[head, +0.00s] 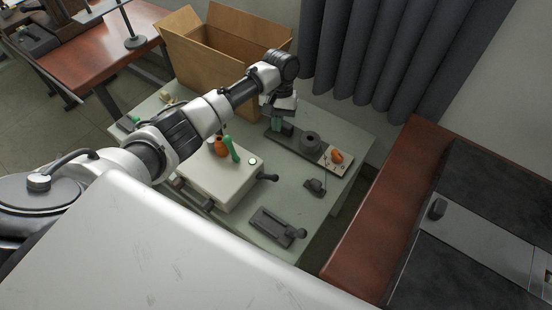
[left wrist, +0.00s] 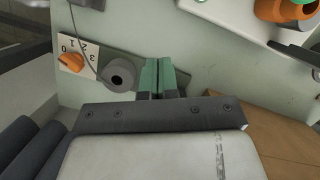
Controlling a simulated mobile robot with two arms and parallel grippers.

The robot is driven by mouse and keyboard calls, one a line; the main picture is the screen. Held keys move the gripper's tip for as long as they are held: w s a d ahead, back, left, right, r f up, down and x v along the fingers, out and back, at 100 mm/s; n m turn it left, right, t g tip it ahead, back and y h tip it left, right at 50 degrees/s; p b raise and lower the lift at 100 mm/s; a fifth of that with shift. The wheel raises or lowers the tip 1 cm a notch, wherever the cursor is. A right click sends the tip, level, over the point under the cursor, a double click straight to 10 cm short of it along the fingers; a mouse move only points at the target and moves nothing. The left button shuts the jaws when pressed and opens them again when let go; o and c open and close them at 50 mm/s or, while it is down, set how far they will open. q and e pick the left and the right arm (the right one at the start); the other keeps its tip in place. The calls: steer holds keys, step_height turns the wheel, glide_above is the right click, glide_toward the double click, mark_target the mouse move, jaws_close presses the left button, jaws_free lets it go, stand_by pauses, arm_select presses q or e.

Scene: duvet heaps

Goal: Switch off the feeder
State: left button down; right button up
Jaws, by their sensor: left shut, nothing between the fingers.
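A long dark base (head: 294,141) lies on the pale green table, carrying a grey round spool-like part (head: 310,142) and a white dial plate with an orange knob (head: 337,157). It may be the feeder; no name shows. In the left wrist view the orange knob (left wrist: 71,62) sits beside printed numbers on the white plate (left wrist: 88,62); its exact setting is unclear. My left gripper (head: 276,125) points down over the end of the base away from the knob. Its green fingertips (left wrist: 158,75) are together and empty, apart from the spool and knob. My right gripper is not in view.
A cream box (head: 222,180) with orange and green parts on top stands left of the base. A small dark piece (head: 315,187) and a dark grey device (head: 276,226) lie nearer. An open cardboard box (head: 200,65) and dark curtain (head: 370,50) stand behind.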

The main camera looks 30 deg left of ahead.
mark_target(269, 178)
arm_select(q)
steer(key=x, duration=1)
steer(key=shift+s+f+b, duration=0.1)
steer(key=shift+f+b, duration=0.2)
steer(key=shift+b, duration=0.1)
steer(key=shift+s+d+p, duration=0.15)
steer(key=shift+s+p, duration=0.2)
steer(key=shift+s, duration=0.25)
steer(key=shift+s+d+p, duration=0.15)
steer(key=shift+s+p, duration=0.15)
steer(key=shift+s, duration=0.3)
steer(key=shift+s+d+f, duration=0.2)
steer(key=shift+s+f, duration=0.05)
steer(key=shift+s, duration=0.35)
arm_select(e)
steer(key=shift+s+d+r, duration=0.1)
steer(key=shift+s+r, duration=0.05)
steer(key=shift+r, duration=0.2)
